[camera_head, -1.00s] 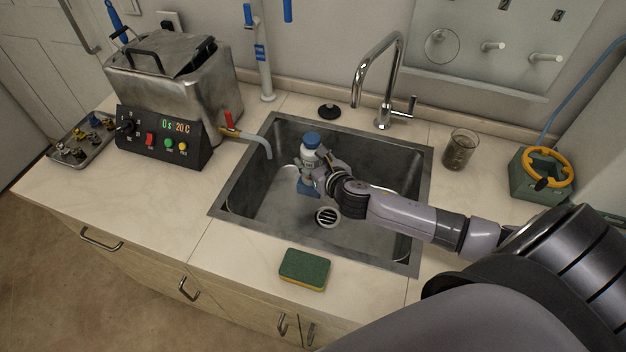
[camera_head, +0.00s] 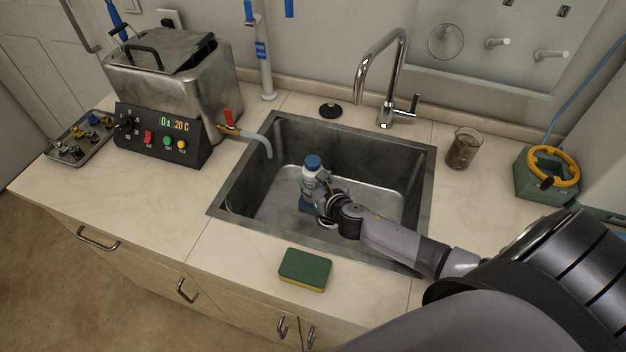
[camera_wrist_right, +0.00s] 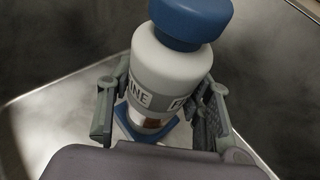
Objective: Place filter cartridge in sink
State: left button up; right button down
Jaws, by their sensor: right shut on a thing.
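The filter cartridge (camera_head: 311,174) is a white cylinder with a blue cap and a blue lower end. My right gripper (camera_head: 317,194) is shut on its body, inside the outline of the sink (camera_head: 270,222). In the right wrist view the cartridge (camera_wrist_right: 172,75) stands between the two fingers (camera_wrist_right: 160,115), slightly tilted in the picture, with part of a printed label showing. Its lower end is partly hidden, and I cannot tell whether it touches the sink floor. My left gripper is not in view.
A chrome faucet (camera_head: 388,80) stands behind the sink. A green sponge (camera_head: 305,269) lies at the front edge. A glass beaker (camera_head: 463,149) is at the right. A metal bath (camera_head: 170,85) with a spout hose (camera_head: 262,140) stands at the left. The rest of the basin is empty.

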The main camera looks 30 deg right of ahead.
jog(key=c, duration=0.8)
grip_release()
jog(key=shift+f, duration=0.1)
jog(key=shift+s+r, duration=0.2)
jog(key=v, duration=1.1)
jog(key=shift+s+r, duration=0.1)
jog(key=shift+s, duration=0.2)
